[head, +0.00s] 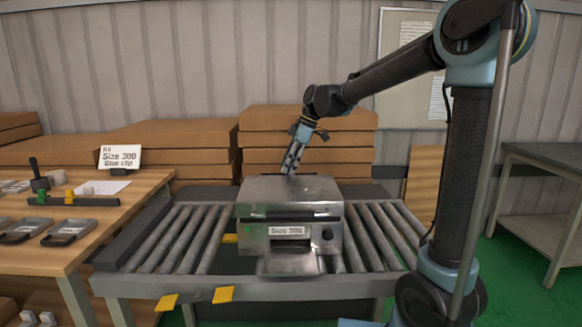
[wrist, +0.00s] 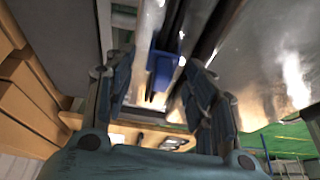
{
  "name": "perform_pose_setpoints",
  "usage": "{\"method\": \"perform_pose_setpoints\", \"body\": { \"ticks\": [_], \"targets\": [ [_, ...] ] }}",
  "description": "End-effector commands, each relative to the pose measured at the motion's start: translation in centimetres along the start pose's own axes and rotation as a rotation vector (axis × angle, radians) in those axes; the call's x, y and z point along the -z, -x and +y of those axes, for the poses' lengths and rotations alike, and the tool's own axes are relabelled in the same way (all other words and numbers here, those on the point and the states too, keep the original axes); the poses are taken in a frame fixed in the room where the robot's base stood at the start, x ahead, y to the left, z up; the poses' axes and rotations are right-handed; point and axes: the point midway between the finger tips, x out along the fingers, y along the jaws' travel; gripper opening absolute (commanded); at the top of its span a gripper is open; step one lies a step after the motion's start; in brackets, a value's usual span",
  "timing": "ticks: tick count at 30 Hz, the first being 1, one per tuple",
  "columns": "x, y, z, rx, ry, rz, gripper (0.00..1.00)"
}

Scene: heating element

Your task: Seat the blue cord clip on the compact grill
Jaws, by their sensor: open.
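The compact grill (head: 290,205) is a silver metal box with a "Size 300" label and a dark knob on its front. It stands on the roller conveyor. My gripper (head: 290,170) reaches down at the grill's rear top edge, and its tips are partly hidden there. In the wrist view, my gripper (wrist: 156,64) is open, with one finger on each side of the blue cord clip (wrist: 162,72). The clip lies by dark cord-like strips against the grill's shiny metal (wrist: 255,60). I cannot tell whether the fingers touch the clip or whether it is fully seated.
A wooden table (head: 125,200) at the left holds trays, a dark rack with small coloured parts, and a sign (head: 119,157) reading "Kit Size 300 Blue clip". Stacked cardboard boxes (head: 310,140) stand close behind the conveyor (head: 165,285). Yellow tabs stick out at its front.

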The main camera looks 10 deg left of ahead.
Motion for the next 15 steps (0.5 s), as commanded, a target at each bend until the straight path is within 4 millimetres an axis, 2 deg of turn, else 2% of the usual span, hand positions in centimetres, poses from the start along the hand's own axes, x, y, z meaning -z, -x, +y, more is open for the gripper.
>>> {"method": "perform_pose_setpoints", "body": {
  "ticks": [7, 15],
  "targets": [
    [-0.1, 1.3, 0.0, 0.000, -0.002, 0.000, 0.51],
    [-0.1, 6.3, 0.1, 0.000, -0.002, 0.000, 0.51]
  ]
}}
